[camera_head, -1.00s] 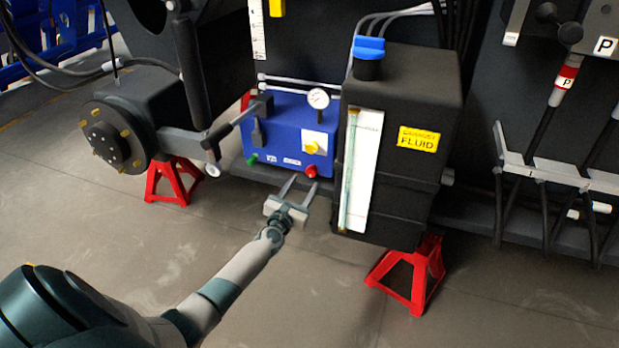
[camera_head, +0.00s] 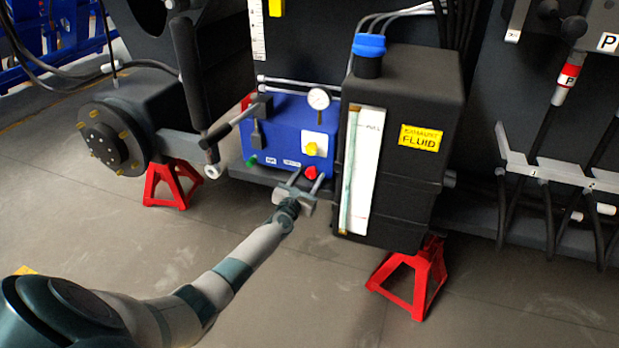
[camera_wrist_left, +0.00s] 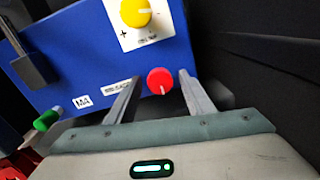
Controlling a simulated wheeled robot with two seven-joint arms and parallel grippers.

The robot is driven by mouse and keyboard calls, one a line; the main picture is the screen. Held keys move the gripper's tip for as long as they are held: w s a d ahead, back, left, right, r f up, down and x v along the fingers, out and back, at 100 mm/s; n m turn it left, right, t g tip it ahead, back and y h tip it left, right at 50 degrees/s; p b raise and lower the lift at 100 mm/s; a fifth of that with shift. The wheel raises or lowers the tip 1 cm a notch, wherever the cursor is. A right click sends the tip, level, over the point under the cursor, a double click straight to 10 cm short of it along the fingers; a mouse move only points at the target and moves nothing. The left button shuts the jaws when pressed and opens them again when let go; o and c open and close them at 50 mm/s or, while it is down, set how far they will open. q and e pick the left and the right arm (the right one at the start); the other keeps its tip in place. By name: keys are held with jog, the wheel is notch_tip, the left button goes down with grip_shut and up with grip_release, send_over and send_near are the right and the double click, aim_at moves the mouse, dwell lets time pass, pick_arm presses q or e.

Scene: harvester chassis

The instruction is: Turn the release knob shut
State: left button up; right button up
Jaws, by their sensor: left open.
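A blue pump box (camera_head: 278,128) carries a red knob (camera_head: 311,172) low on its front right. In the left wrist view the red knob (camera_wrist_left: 160,80) shows a short white mark pointing down; a small label beside it is too small to read surely. My left gripper (camera_head: 306,179) is open, its two fingers pointing at the box. In the wrist view the fingers lie on either side of the red knob, with gaps; I cannot tell whether the tips reach its depth. My right gripper is not in view.
A yellow knob (camera_head: 311,149) sits above the red one, and a green knob (camera_head: 251,161) at the lower left. A black lever (camera_head: 233,122) stands left of the box. A black fluid tank (camera_head: 405,180) stands close on the right.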

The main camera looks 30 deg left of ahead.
pick_arm(q)
jog(key=c, duration=1)
jog(key=shift+c, duration=0.2)
